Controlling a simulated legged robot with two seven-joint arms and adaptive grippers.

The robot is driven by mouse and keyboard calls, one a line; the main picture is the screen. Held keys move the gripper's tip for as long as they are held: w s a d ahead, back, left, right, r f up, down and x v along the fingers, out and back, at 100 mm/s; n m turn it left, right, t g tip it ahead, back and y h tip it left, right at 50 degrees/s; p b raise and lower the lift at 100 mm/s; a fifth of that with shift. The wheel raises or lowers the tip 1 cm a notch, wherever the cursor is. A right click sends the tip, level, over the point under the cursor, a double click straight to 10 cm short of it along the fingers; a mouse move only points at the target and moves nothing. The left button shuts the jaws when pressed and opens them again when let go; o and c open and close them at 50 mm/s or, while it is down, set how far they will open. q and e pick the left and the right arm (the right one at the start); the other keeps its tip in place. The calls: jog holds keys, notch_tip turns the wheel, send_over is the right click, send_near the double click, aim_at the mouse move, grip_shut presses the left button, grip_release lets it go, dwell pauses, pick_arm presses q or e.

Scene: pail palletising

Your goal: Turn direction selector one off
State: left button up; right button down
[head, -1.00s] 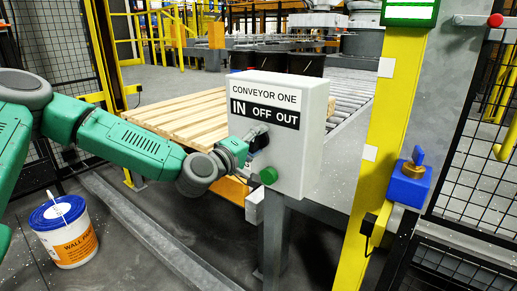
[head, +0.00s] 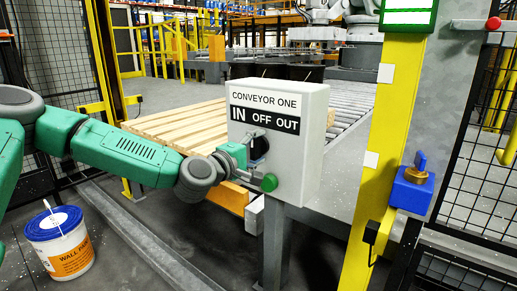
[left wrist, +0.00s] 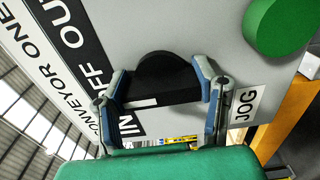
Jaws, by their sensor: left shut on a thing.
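A grey control box (head: 312,150) labelled CONVEYOR ONE, with the words IN, OFF and OUT, stands on a post. Its black selector knob (head: 260,147) sits below the words, partly hidden by my left gripper (head: 250,163). In the left wrist view, the fingers of my left gripper (left wrist: 162,88) are on both sides of the black knob (left wrist: 166,76) and shut on it. My right gripper is not in view.
A wooden pallet (head: 170,127) lies behind the box beside a roller conveyor (head: 350,105). A yellow post (head: 385,150) with a blue key switch (head: 411,188) stands to the right. A white pail (head: 62,250) with a blue lid stands on the floor at lower left.

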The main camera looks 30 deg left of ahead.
pick_arm(q)
jog(key=o, duration=0.9)
jog(key=shift+f, duration=0.35)
jog(key=shift+o, duration=1.4)
jog(key=shift+a, duration=0.2)
jog(key=shift+s+r, duration=0.1)
jog(key=s, duration=1.1)
jog(key=shift+s+a, duration=0.35)
jog(key=shift+a, duration=0.1)
